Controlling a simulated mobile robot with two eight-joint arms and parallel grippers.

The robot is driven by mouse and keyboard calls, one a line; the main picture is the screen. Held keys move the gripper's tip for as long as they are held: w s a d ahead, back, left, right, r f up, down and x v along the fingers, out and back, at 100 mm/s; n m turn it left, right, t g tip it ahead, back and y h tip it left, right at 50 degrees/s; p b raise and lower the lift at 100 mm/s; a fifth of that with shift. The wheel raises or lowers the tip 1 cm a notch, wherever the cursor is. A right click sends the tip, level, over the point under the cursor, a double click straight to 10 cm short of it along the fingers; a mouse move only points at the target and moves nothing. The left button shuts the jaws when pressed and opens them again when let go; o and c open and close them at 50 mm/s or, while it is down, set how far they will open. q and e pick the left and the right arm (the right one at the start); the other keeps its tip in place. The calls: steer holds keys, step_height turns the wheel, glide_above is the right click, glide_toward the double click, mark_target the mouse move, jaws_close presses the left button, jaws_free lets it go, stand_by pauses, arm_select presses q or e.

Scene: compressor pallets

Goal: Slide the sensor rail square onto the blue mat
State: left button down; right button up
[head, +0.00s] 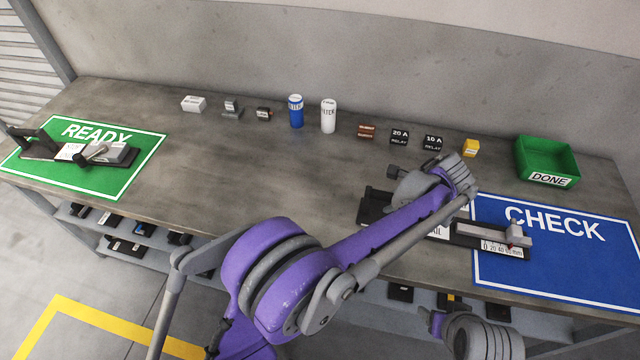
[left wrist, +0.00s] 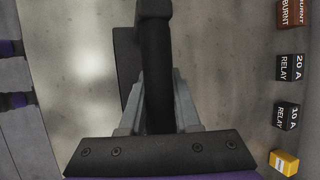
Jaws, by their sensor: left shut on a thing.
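The sensor rail (head: 463,240) is a long dark rail with a white label, a millimetre scale and a grey block with a red mark near its right end. Its right part lies over the left part of the blue CHECK mat (head: 560,268); its left part is on the bare bench. My left gripper (head: 408,188) is at the rail's left part, its forearm hiding the middle. In the left wrist view its grey fingers (left wrist: 158,95) are shut on a dark upright bar (left wrist: 156,50), apparently the rail's handle. My right gripper's fingers do not show.
A green READY mat (head: 128,175) at the left holds a similar device (head: 108,153). Relays, a blue can (head: 296,111), a white can (head: 328,116) and a yellow block (head: 471,148) stand along the back. A green DONE bin (head: 548,160) stands behind the blue mat. The middle bench is clear.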

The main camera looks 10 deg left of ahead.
arm_select(q)
steer(key=shift+d+f, duration=0.2)
steer(key=shift+d, duration=3.65)
steer(key=c, duration=1)
jaws_free()
steer(key=o, duration=0.4)
steer(key=shift+w, duration=0.1)
steer(key=shift+o, duration=0.3)
steer(key=shift+p, duration=0.3)
steer(key=shift+a, duration=0.1)
steer(key=shift+r, duration=0.2)
steer(key=v, duration=1.2)
